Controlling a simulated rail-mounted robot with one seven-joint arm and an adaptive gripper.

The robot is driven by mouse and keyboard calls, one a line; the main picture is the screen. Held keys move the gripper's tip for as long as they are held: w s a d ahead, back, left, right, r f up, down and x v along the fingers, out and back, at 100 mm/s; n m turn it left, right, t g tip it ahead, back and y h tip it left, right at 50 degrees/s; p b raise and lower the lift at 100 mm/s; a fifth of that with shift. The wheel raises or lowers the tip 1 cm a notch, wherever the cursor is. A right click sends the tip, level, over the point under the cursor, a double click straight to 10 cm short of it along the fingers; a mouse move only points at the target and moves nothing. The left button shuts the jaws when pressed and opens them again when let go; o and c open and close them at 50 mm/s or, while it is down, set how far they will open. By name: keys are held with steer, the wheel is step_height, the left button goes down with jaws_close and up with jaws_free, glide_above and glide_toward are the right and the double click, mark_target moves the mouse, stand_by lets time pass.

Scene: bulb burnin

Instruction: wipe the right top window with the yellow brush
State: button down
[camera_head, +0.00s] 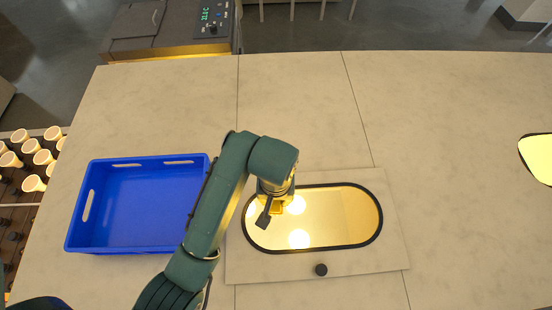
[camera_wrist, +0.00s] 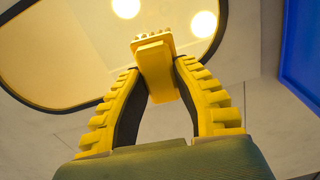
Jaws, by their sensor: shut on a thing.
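An oval window (camera_head: 345,215) with a black rim and bright yellowish glass is set in a pale panel at the middle right of the head view. It also shows at the top left of the wrist view (camera_wrist: 65,50). My gripper (camera_wrist: 158,80) is shut on the yellow brush (camera_wrist: 155,58), whose bristles point away from my fingers. In the head view my gripper (camera_head: 268,205) is over the left part of this window. Whether the bristles touch the glass I cannot tell. Another oval pane (camera_head: 539,158) is cut off at the right edge of the head view.
A blue crate (camera_head: 140,248) stands left of my arm and looks empty; its wall shows in the wrist view (camera_wrist: 302,45). A black knob (camera_head: 321,269) sits below the window. A rack of pale bulbs (camera_head: 33,184) is far left. The counter behind is clear.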

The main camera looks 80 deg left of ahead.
steer(key=shift+r, duration=0.95)
stand_by(0.3)
